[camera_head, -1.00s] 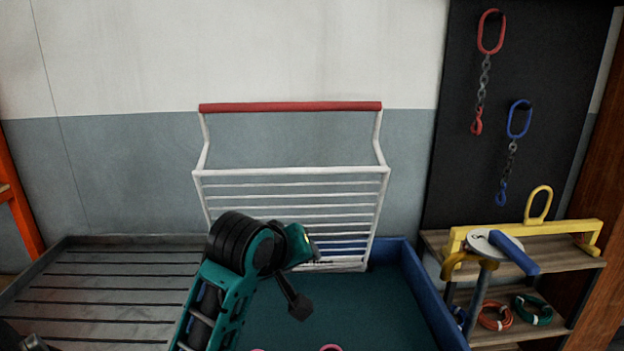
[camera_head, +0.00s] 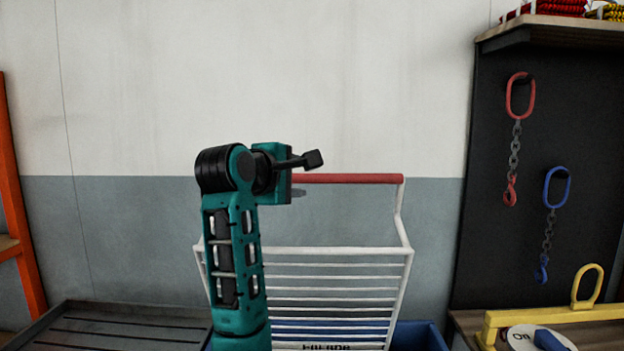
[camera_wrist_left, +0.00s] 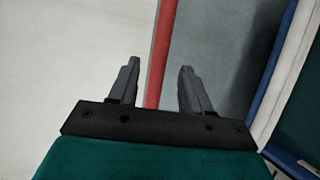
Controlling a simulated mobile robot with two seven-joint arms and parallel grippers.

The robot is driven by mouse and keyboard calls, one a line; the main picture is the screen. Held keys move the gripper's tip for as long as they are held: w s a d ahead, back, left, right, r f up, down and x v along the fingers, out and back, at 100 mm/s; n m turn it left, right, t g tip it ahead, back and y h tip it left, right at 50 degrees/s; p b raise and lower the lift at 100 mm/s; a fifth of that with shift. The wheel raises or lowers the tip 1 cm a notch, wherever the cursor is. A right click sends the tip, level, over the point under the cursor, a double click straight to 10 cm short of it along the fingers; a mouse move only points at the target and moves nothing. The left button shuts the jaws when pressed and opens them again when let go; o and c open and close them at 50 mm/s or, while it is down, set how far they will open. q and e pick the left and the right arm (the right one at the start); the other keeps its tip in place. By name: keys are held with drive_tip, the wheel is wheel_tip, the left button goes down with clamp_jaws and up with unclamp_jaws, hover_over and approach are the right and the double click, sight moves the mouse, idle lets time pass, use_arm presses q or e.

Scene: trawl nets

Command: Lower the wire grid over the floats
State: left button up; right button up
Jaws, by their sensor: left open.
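The wire grid (camera_head: 335,251) is a white frame with several bars. It stands up against the wall at the back of the blue bin (camera_head: 425,336), with a red handle bar (camera_head: 350,179) along its top. My left arm rises in front of the grid's left part, and its hand hides the handle's left end. In the left wrist view my left gripper (camera_wrist_left: 157,72) is open, and the red bar (camera_wrist_left: 159,45) runs between its two fingers. I cannot tell how deep the bar sits. The floats are out of view. My right gripper does not show.
A grey slatted tray (camera_head: 110,325) lies left of the bin. On the right, a dark panel holds a red chain hook (camera_head: 519,97) and a blue one (camera_head: 556,188). A yellow bar (camera_head: 545,316) rests on a wooden shelf below. An orange post stands far left.

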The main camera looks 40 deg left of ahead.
sight(306, 178)
use_arm(q)
drive_tip(key=x, duration=0.7)
drive_tip(key=shift+w+a, duration=0.1)
drive_tip(key=shift+w, duration=0.25)
clamp_jaws()
